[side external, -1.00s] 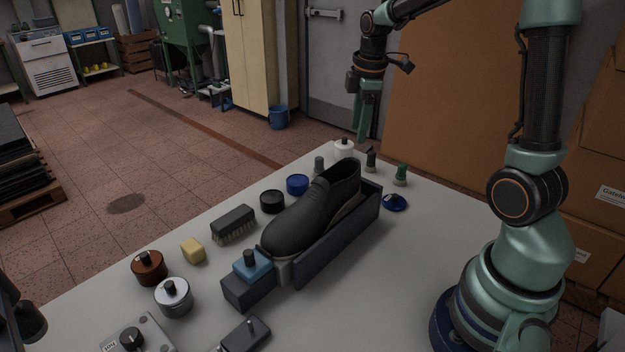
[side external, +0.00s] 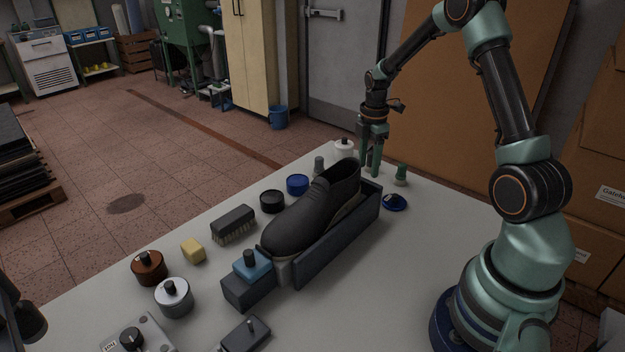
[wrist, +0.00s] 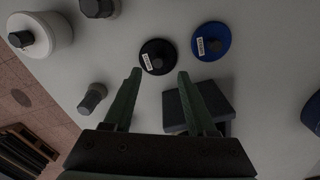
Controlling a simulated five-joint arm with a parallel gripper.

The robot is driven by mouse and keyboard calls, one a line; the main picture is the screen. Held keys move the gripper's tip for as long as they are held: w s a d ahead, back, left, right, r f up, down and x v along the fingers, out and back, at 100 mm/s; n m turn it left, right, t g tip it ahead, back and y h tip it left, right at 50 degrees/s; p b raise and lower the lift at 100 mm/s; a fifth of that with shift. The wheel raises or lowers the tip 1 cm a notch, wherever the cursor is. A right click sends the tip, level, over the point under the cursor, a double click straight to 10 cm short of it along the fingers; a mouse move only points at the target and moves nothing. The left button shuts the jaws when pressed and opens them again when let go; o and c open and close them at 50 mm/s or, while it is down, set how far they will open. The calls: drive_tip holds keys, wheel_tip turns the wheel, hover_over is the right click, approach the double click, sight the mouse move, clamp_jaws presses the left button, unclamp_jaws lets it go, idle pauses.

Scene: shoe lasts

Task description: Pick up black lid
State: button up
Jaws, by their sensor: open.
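The black lid (wrist: 158,56) is a round flat disc with a white label. In the wrist view it lies on the grey table, just beyond and between my fingertips. My gripper (wrist: 160,74) is open with nothing between its fingers. In the side view my gripper (side external: 371,172) points down behind the heel of the black shoe. I cannot make out the black lid in that view. The height gap between fingertips and lid is hard to tell.
A blue lid (wrist: 212,41) lies right of the black lid. The shoe (side external: 300,215) in its dark holder (side external: 335,240) stands close to my gripper. A white jar (wrist: 40,35) and a small capped bottle (wrist: 93,97) stand on the left.

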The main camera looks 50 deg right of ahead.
drive_tip(key=shift+w+d+f, duration=0.1)
drive_tip(key=shift+w+f, duration=0.05)
drive_tip(key=shift+f, duration=2.45)
clamp_jaws()
